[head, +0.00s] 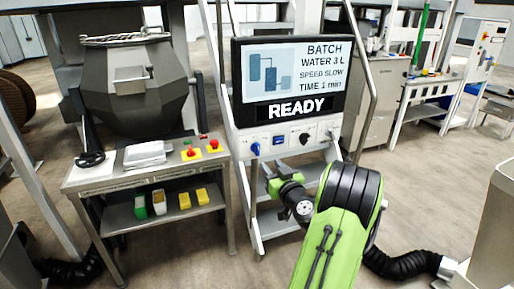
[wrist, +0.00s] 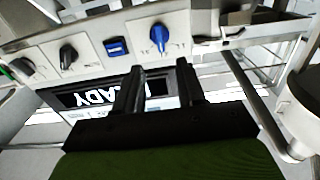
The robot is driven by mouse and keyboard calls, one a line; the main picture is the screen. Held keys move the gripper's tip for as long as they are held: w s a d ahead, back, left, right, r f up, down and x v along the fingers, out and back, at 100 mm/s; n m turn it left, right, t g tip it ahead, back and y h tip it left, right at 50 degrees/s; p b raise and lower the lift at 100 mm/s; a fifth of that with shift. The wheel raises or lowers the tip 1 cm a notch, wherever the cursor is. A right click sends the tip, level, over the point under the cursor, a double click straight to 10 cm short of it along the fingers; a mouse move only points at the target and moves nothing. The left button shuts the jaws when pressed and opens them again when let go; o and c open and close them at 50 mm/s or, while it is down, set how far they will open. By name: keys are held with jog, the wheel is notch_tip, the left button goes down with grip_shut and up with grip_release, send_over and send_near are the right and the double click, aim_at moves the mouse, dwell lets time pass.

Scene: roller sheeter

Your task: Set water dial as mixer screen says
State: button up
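The mixer screen (head: 290,80) reads BATCH, WATER 3 L, SPEED SLOW, TIME 1 min, and READY below. Under it, the control panel has a blue dial (head: 255,148) at its left end. The same blue dial (wrist: 158,37) shows in the wrist view, just beyond my fingertips; its scale marks are too small to read. No labels show which dial is for water. My gripper (head: 276,171) is below the panel in the head view. In the wrist view my gripper (wrist: 160,76) is open and empty, its two fingers apart, not visibly touching the dial.
A blue switch (wrist: 115,46) and black dials (wrist: 68,55) sit beside the blue dial. A side table (head: 150,180) with red buttons stands left of the panel, before a grey mixer drum (head: 130,85). The panel frame's rail (head: 372,85) rises at the right.

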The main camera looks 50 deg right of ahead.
aim_at(258, 150)
jog(key=p+x, duration=0.2)
jog(key=x, duration=0.8)
grip_shut()
